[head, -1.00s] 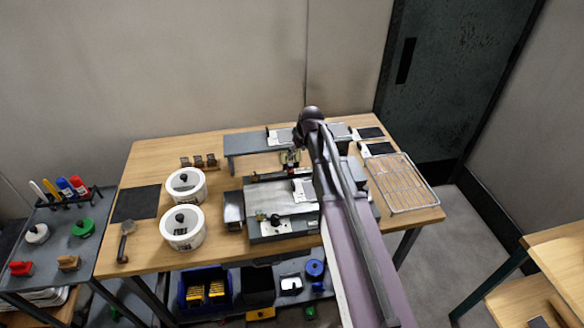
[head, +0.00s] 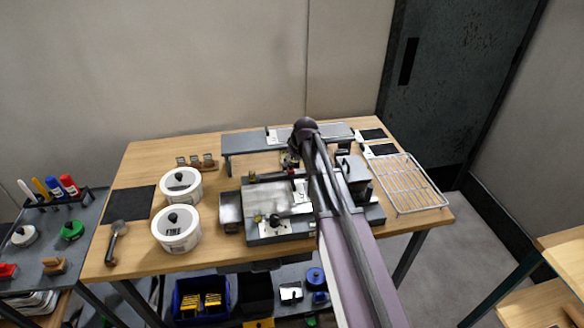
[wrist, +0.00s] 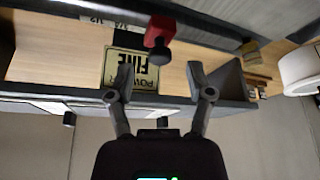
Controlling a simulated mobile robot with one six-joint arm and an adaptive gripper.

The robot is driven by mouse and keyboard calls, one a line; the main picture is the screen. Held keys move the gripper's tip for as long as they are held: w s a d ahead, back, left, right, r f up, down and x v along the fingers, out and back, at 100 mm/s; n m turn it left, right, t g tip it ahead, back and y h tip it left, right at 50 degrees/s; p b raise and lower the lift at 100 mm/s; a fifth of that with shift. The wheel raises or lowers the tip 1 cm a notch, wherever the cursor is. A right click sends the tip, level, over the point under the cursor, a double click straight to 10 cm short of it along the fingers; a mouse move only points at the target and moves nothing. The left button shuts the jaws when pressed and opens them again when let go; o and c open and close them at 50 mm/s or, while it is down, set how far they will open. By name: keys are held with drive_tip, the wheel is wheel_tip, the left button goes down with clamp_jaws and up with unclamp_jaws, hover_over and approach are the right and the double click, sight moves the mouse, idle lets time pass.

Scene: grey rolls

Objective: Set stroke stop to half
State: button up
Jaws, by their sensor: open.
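The grey machine (head: 258,238) with a flat metal bed stands on the wooden table. In the wrist view a red block with a black knob (wrist: 158,30) sits on a dark rail (wrist: 85,12). An upside-down label beside it reads roughly "STR 1/2" (wrist: 112,20); it is partly cut off. My gripper (wrist: 162,85) is open and empty, its fingertips below the red block in the picture and apart from it. In the head view my gripper (head: 291,160) is over the back of the machine, and my arm hides part of the machine's right side.
A "POWDER FINE" card (wrist: 135,70) lies beyond my fingertips. A grey raised shelf (head: 245,143) stands behind the machine. Two white tubs (head: 177,240) stand to its left. A wire rack (head: 412,184) lies to the right. A black mat (head: 128,204) is at the far left.

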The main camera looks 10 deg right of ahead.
drive_tip(key=shift+b+x, duration=0.55)
drive_tip(key=shift+x, duration=0.3)
clamp_jaws()
